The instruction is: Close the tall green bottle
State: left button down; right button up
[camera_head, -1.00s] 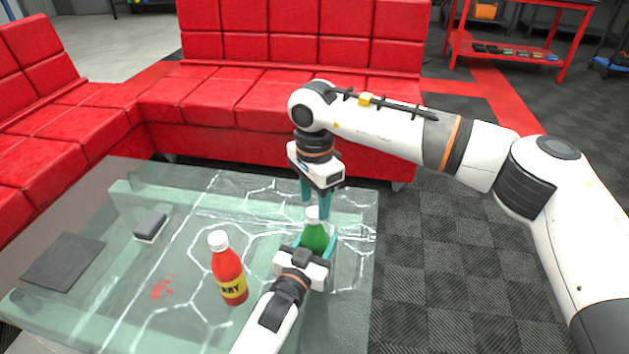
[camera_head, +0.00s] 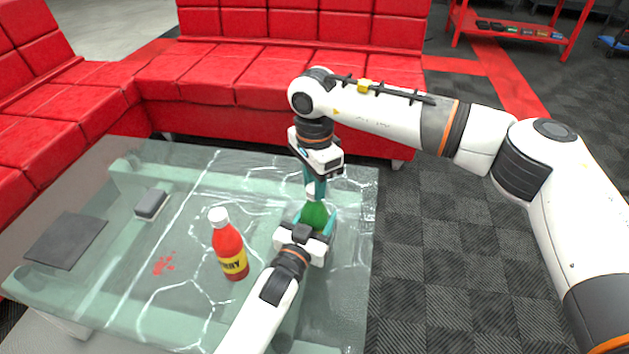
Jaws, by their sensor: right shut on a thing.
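The green bottle (camera_head: 314,216) stands upright near the right side of the glass table. My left gripper (camera_head: 316,220) comes in from the front with a finger on each side of the bottle and looks shut on its body. My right gripper (camera_head: 315,187) points straight down above the bottle. It is shut on the white cap (camera_head: 311,190), which is partly hidden between the fingers. The cap is at the top of the bottle; I cannot tell how far it is seated on the neck.
A red bottle (camera_head: 229,248) with a white cap and yellow label stands left of my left gripper. A grey block (camera_head: 151,204), a dark mat (camera_head: 66,241) and red spots (camera_head: 163,264) lie on the glass table (camera_head: 190,305). A red sofa (camera_head: 230,110) is behind.

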jog(key=m, duration=0.5)
jog(key=o, duration=1.1)
jog(key=shift+r, duration=2.3)
jog(key=shift+c, duration=0.3)
